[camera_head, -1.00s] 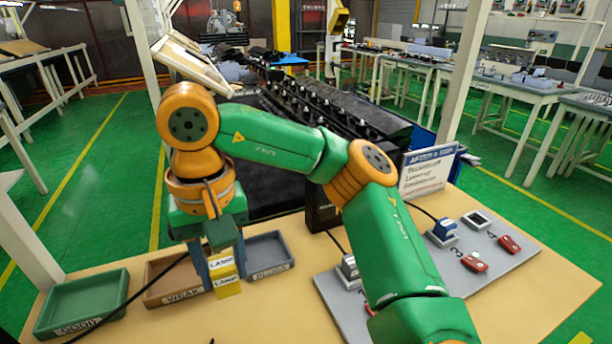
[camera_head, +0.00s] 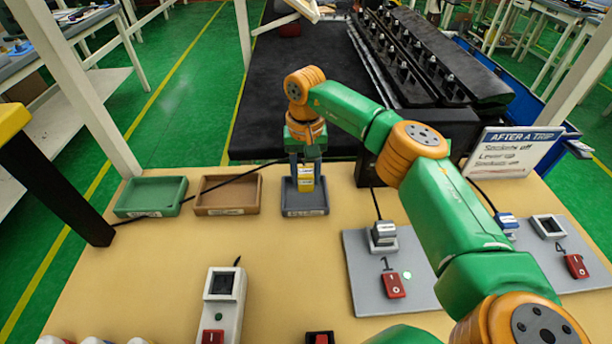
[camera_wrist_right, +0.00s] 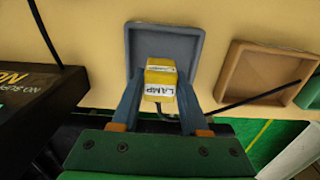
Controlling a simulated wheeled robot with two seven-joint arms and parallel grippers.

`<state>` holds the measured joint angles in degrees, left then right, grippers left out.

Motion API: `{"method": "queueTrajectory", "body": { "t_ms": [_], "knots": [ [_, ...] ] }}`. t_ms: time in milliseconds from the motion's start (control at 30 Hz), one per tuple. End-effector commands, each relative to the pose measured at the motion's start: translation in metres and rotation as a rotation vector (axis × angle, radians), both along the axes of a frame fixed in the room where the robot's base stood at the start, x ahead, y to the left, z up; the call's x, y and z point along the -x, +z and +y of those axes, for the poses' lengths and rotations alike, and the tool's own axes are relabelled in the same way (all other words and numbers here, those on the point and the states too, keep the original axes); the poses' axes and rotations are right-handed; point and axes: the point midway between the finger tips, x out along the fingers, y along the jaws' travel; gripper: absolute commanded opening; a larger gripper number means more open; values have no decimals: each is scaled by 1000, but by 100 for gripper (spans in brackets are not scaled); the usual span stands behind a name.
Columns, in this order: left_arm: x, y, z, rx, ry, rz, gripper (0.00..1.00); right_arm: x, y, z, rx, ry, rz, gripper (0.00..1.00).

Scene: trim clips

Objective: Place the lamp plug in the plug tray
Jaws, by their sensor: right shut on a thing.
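The yellow lamp plug (camera_head: 305,181), marked LAMP, is between the fingers of my right gripper (camera_head: 305,170). In the wrist view the plug (camera_wrist_right: 160,80) sits upright between both blue fingers. I cannot tell whether the plug touches the tray floor. A black cord (camera_head: 235,180) runs left from the gripper area across the other trays. My left gripper is not in view.
A brown tray (camera_head: 228,211) and a green tray (camera_head: 150,212) stand left of the grey one. A white device (camera_head: 222,300) stands in front. The middle of the table is clear.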

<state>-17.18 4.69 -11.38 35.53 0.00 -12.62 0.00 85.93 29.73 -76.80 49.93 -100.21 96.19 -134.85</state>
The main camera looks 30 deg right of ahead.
Motion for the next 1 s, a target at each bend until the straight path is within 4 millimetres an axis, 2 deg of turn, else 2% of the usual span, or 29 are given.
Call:
{"method": "queueTrajectory", "body": {
  "t_ms": [33, 100, 200, 467, 500, 600, 867, 967, 1000],
  "knots": [
    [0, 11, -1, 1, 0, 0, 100, 2, -5, 0, 1, 3, 7, 0],
    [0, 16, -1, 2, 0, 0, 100, 2, -17, 1, 0, 3, 8, 0],
    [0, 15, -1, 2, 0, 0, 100, 1, -25, 1, 0, 3, 3, 0],
    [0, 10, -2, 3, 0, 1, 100, 1, -29, 1, -1, 3, 3, 0],
    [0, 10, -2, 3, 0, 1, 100, 1, -29, 1, -1, 2, 3, 47],
    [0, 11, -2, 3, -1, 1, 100, 1, -28, 1, -1, 2, 3, 74],
    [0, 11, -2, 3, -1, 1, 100, 1, -28, 1, -2, 2, 2, 74],
    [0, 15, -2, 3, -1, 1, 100, 1, -22, 1, -2, 2, 1, 74],
    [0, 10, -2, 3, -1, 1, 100, 0, -19, 1, -2, 2, -2, 74]
  ]
}}
